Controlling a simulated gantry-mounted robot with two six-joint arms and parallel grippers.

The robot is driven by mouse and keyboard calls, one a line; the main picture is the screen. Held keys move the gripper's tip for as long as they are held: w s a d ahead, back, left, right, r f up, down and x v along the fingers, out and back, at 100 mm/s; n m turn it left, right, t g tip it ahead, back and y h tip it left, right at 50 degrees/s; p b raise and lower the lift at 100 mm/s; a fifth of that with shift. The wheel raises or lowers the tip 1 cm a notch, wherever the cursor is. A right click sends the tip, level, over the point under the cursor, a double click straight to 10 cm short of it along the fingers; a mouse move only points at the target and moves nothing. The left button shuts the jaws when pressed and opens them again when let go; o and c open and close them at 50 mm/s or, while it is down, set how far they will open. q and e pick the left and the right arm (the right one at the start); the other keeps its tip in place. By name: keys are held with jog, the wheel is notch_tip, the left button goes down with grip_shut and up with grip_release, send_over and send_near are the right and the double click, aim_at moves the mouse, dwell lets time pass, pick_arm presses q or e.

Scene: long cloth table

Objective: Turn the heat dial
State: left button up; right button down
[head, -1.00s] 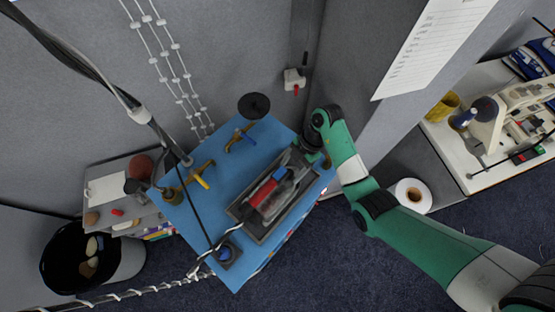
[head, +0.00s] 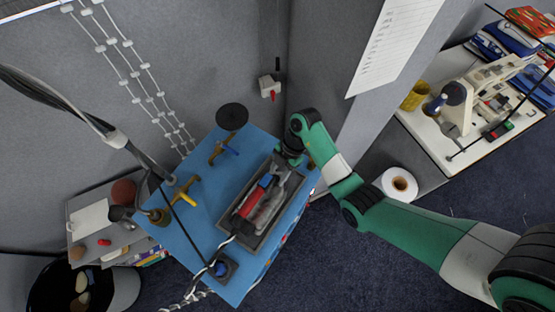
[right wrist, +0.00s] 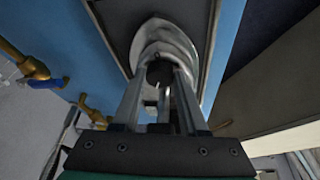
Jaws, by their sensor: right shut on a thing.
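A small dark round knob (right wrist: 159,72), which looks like the heat dial, sits on the rounded end of a grey metal tool (right wrist: 170,40) in the right wrist view. My right gripper (right wrist: 160,90) is shut on this knob, with its fingers either side of it. In the head view my right gripper (head: 288,158) is at the far right end of the grey tray (head: 232,222), and it hides the knob there. The tool (head: 268,210), with red and blue parts beside it, lies in the tray.
The tray lies on a blue board (head: 206,195). Brass valves with yellow (head: 184,195) and blue (head: 229,149) handles, a black disc (head: 231,117) and a blue button (head: 221,268) are around it. A grey wall stands behind. A paper roll (head: 400,184) stands at right.

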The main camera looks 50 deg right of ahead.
jog(key=shift+m, duration=0.3)
jog(key=m, duration=0.1)
jog(key=m+t, duration=0.1)
jog(key=m, duration=0.1)
jog(key=shift+s+a+t+h, duration=0.15)
jog(key=shift+t+h, duration=0.15)
jog(key=shift+s+m+t+h, duration=0.1)
jog(key=shift+m+t+h, duration=0.3)
jog(key=shift+m, duration=1.5)
jog(key=shift+c, duration=2.2)
grip_release()
